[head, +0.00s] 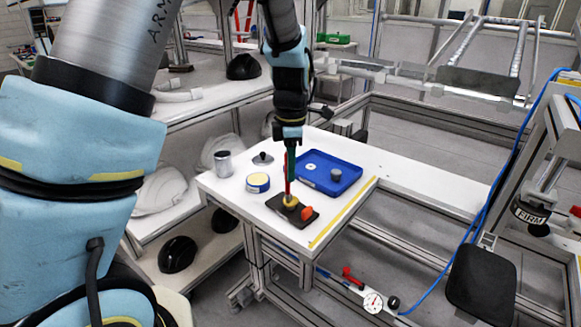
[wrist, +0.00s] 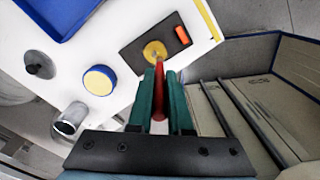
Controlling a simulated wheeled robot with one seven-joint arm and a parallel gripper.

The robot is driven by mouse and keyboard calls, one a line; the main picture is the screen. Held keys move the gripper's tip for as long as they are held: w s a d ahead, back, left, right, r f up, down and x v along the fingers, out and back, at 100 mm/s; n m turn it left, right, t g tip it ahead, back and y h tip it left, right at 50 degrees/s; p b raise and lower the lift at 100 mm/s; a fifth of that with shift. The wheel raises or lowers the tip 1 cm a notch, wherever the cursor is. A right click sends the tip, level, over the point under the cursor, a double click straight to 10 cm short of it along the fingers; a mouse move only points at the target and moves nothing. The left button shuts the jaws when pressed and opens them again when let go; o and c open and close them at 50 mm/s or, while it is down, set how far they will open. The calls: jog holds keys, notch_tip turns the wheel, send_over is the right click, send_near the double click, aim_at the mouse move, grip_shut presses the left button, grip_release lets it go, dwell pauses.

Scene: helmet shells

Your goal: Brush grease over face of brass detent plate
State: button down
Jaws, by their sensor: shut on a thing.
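My gripper (head: 290,178) points down over the white table, its teal fingers shut on the red handle of a brush (wrist: 158,88). In the wrist view my gripper (wrist: 160,78) has the red handle between its fingers. The round brass detent plate (head: 291,201) lies on a dark board near the table's front; it also shows in the wrist view (wrist: 155,49). The brush's lower end is at or just above the brass plate; bristles and contact cannot be made out.
An orange block (head: 307,213) sits on the dark board (head: 276,203) beside the plate. A blue tray (head: 349,186) holding small parts lies behind right. A metal cup (head: 223,163) and a dark knobbed piece (head: 263,158) stand at the back left. A yellow strip (head: 342,212) runs along the right edge.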

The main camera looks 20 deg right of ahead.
jog(key=shift+s+d+r+p, duration=0.15)
jog(key=shift+d+p, duration=0.05)
jog(key=shift+p, duration=0.2)
jog(key=shift+s+d, duration=0.1)
jog(key=shift+d, duration=0.1)
jog(key=shift+s+d+p, duration=0.1)
jog(key=shift+d+p, duration=0.15)
jog(key=shift+p, duration=0.15)
jog(key=shift+d+p, duration=0.3)
jog(key=shift+w+d, duration=0.15)
jog(key=shift+w, duration=0.05)
jog(key=shift+w+d+p, duration=0.15)
jog(key=shift+w+p, duration=0.05)
jog(key=shift+p, duration=0.2)
